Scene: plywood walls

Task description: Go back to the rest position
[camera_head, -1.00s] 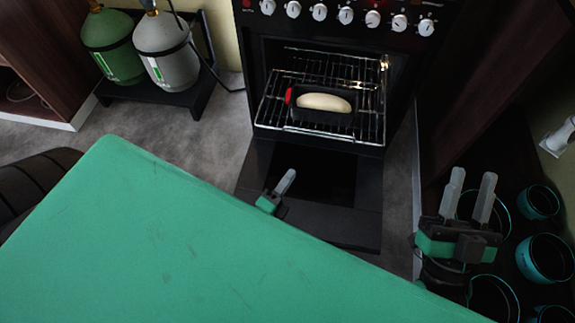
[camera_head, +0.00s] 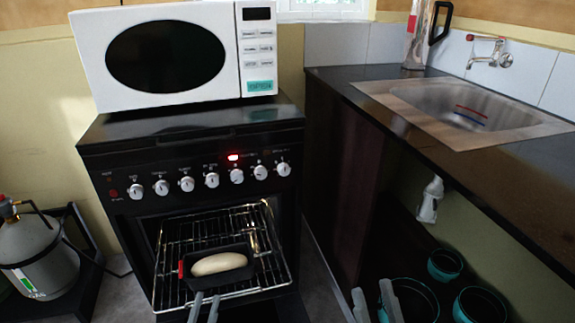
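My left gripper (camera_head: 205,304) shows at the bottom edge, just in front of the pulled-out oven rack; its two fingertips are apart with nothing between them. My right gripper (camera_head: 375,301) is at the bottom edge further right, before the lower shelf, also with its fingers apart and empty. The rest of both grippers is cut off by the frame. A pale loaf (camera_head: 219,263) sits in a dark pan (camera_head: 245,272) with a red end on the oven rack (camera_head: 275,262), apart from both grippers.
The black oven (camera_head: 190,160) stands open with a white microwave (camera_head: 215,50) on top. A gas bottle (camera_head: 38,262) stands left. The counter (camera_head: 420,125) with a sink (camera_head: 475,108) is right, above several teal-rimmed pots (camera_head: 445,264).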

